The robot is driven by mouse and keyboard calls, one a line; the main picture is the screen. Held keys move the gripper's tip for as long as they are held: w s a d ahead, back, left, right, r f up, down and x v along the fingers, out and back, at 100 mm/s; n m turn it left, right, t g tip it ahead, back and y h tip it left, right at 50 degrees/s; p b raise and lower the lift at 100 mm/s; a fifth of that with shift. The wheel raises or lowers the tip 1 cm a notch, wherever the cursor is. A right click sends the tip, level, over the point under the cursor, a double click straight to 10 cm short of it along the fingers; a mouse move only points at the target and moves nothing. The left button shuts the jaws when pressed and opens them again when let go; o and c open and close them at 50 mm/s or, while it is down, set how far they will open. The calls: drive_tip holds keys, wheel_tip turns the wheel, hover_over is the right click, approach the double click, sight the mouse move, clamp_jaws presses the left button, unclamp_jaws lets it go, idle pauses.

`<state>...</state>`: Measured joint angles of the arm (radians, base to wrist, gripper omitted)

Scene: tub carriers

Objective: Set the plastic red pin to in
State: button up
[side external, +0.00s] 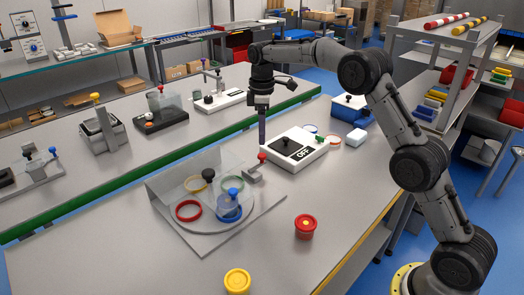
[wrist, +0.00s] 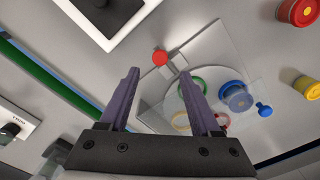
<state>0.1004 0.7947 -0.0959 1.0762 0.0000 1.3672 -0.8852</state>
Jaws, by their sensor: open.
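The red pin (side external: 262,157) has a round red knob and sits on a small grey bracket (side external: 254,173) at the edge of the grey carrier plate (side external: 215,245). In the wrist view the red pin (wrist: 160,58) shows between and just beyond my fingertips. My gripper (side external: 262,143) points down over the pin, with its purple fingers apart and empty; it also shows in the wrist view (wrist: 159,73). How far the pin is pushed in is not clear. The carrier holds a blue tub (side external: 229,212) and a red ring (side external: 188,211) near clear panels.
A white box marked OFF (side external: 311,154) stands close behind the pin. A red tub (side external: 305,229) and a yellow tub (side external: 237,282) stand on the bench in front. A blue knob (side external: 233,191) rises over the carrier.

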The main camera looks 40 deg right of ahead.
sight(262, 155)
wheel_tip(262, 155, down, 7)
drive_tip(key=shift+f, duration=0.15)
idle(0.4)
clamp_jaws()
idle(1.2)
